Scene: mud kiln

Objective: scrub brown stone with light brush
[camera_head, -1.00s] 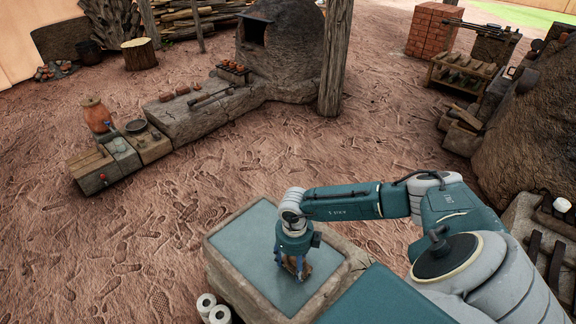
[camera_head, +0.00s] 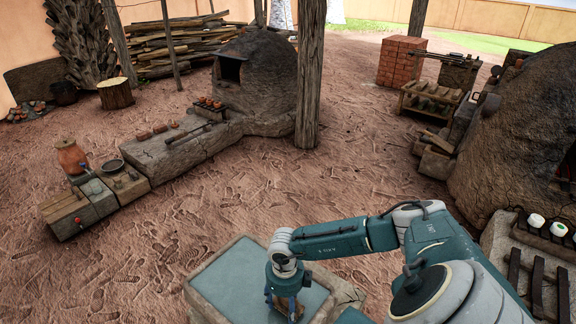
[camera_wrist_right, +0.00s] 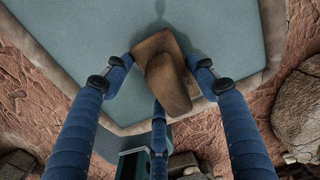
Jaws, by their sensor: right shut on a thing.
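My right gripper (camera_head: 284,304) reaches down over the shallow stone basin (camera_head: 197,294) with a flat blue-grey surface, at the bottom of the head view. In the right wrist view, the gripper's blue fingers (camera_wrist_right: 162,88) are closed around a brown, brush-like block (camera_wrist_right: 168,80) with a flat base and a rounded top. The block is over the blue-grey surface; whether it touches it I cannot tell. I cannot pick out a separate brown stone with certainty. My left gripper is not in view.
A low stone bench (camera_head: 190,153) with bricks and pots runs across the left. A domed kiln (camera_head: 265,80) and a wooden post (camera_head: 309,75) stand behind. A mud mound (camera_head: 520,140) is at right. The ground between is clear.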

